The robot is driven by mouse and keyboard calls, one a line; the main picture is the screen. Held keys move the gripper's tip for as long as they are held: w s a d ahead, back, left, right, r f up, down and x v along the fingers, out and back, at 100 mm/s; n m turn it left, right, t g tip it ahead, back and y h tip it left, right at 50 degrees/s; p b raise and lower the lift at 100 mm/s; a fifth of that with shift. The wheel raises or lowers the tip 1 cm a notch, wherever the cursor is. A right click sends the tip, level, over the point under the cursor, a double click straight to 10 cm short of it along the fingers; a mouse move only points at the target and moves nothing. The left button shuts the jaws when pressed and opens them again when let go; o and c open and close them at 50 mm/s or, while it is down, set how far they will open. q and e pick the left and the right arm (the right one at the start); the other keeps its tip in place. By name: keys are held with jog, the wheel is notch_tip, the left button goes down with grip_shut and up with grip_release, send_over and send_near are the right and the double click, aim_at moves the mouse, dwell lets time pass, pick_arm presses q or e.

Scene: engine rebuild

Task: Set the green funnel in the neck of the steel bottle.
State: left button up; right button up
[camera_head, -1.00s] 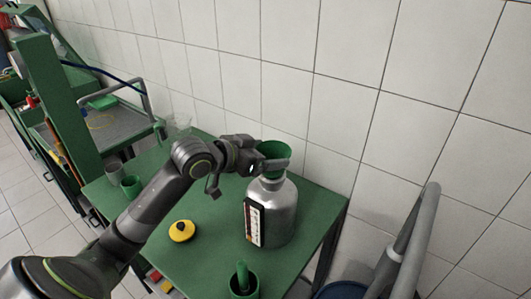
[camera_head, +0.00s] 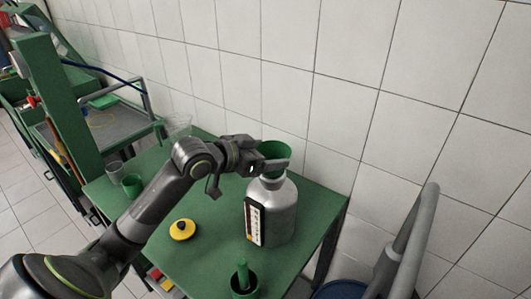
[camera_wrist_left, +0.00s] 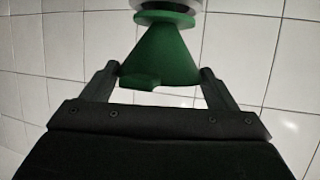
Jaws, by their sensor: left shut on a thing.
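The green funnel (camera_head: 273,149) is at the top of the steel bottle (camera_head: 283,212), wide end up. My left gripper (camera_head: 272,164) is shut on the funnel, its fingers at the funnel's sides. In the left wrist view my left gripper (camera_wrist_left: 160,82) has one finger on each side of the green funnel (camera_wrist_left: 163,55), and a small part of the pale bottle (camera_wrist_left: 165,4) shows at the top edge. The gripper hides the funnel's lower part in the head view, so how deep its stem sits in the neck cannot be told. My right gripper is not in view.
The green table (camera_head: 205,252) carries a yellow-and-black round object (camera_head: 182,229), a green cup with a handle-like piece (camera_head: 243,282), a green cup (camera_head: 132,185) and a clear container (camera_head: 178,124). A tiled wall stands behind. Grey pipes (camera_head: 405,245) stand at the right.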

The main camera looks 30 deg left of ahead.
pick_arm(q)
jog(key=shift+p, duration=0.3)
jog(key=shift+f+b, duration=0.4)
jog(key=shift+f, duration=0.2)
dwell(0.4)
jog(key=o, duration=0.7)
jog(key=shift+r, duration=0.1)
jog(key=shift+s+a+r+p, duration=0.3)
jog(key=shift+s+p, duration=0.25)
jog(key=shift+p, duration=0.15)
jog(key=p+v, duration=0.8)
jog(key=v, duration=0.1)
jog(key=shift+s+r, duration=0.1)
jog(key=shift+s, duration=0.25)
